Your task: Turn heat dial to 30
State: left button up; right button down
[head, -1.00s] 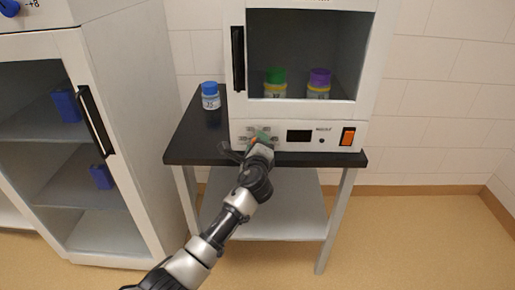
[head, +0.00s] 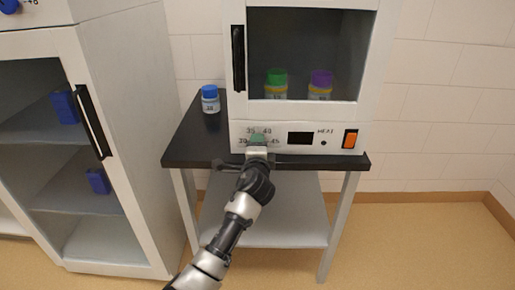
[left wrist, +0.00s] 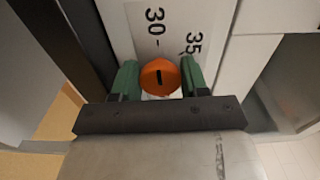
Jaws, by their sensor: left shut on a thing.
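The heat dial is an orange round knob (left wrist: 150,68) with a dark pointer mark, on the white front panel of the oven (head: 343,108). My left gripper (head: 257,141) is at the panel, and in the left wrist view its green fingers (left wrist: 159,79) are shut on the dial from both sides. The pointer mark looks lined up with the 30 label (left wrist: 155,22). The 35 label (left wrist: 193,42) is off to its right. In the head view the gripper hides the dial itself. My right gripper is not in view.
A dark display (head: 299,138) and an orange switch (head: 349,139) sit right of the dial. A blue-capped bottle (head: 210,101) stands on the black tabletop (head: 187,145). Green-capped (head: 277,78) and purple-capped (head: 320,80) bottles are inside the oven. A white cabinet (head: 130,120) stands left.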

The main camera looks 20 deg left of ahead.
pick_arm(q)
jog(key=shift+f, duration=0.1)
jog(key=o, duration=0.8)
jog(key=shift+o, duration=0.2)
jog(key=p+v, duration=0.1)
jog(key=v, duration=0.9)
jog(key=shift+s, duration=0.4)
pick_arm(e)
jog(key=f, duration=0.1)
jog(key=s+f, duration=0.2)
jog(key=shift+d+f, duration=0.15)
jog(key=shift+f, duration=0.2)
pick_arm(q)
jog(key=shift+d, duration=0.1)
